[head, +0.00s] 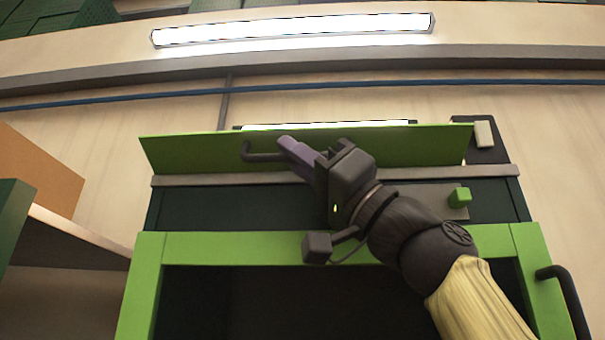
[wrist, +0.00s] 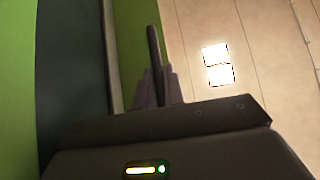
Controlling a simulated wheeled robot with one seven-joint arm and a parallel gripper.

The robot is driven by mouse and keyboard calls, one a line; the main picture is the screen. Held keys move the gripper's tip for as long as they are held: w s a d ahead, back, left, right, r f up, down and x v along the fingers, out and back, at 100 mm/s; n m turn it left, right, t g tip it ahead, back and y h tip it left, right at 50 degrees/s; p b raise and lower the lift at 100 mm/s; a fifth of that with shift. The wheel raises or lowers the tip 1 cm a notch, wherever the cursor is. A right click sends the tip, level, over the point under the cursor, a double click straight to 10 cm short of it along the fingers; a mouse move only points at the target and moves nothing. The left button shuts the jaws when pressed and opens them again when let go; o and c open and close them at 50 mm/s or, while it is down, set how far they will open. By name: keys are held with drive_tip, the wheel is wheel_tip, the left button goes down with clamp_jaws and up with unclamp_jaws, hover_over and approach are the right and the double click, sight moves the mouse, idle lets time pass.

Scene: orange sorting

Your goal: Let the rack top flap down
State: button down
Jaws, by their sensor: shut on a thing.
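The rack top flap (head: 210,153) is a long green panel standing raised above a grey strip along the top of the rack (head: 200,246). A dark bar handle (head: 262,157) is on its face. My gripper (head: 292,148) reaches up from the lower right, its purple fingers shut on the handle. In the wrist view my fingers (wrist: 157,88) are closed around the dark handle bar (wrist: 153,48), with the green flap (wrist: 128,40) just left of it. My fingers and wrist hide part of the handle and of the flap's middle.
A green knob (head: 459,197) sits on a grey plate at the rack's upper right. A dark side handle (head: 564,295) is at the lower right. A shelf with an orange-brown box (head: 38,180) stands at left. A lamp (head: 290,30) is on the wall above.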

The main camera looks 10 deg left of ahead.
idle(0.5)
drive_tip(key=c, duration=1.8)
unclamp_jaws()
drive_tip(key=shift+w, duration=0.1)
drive_tip(key=shift+o, duration=0.2)
drive_tip(key=shift+f, duration=0.1)
drive_tip(key=b+v, duration=1.2)
drive_tip(key=v, duration=0.5)
drive_tip(key=shift+b, duration=0.4)
drive_tip(key=shift+d+f, duration=0.15)
clamp_jaws()
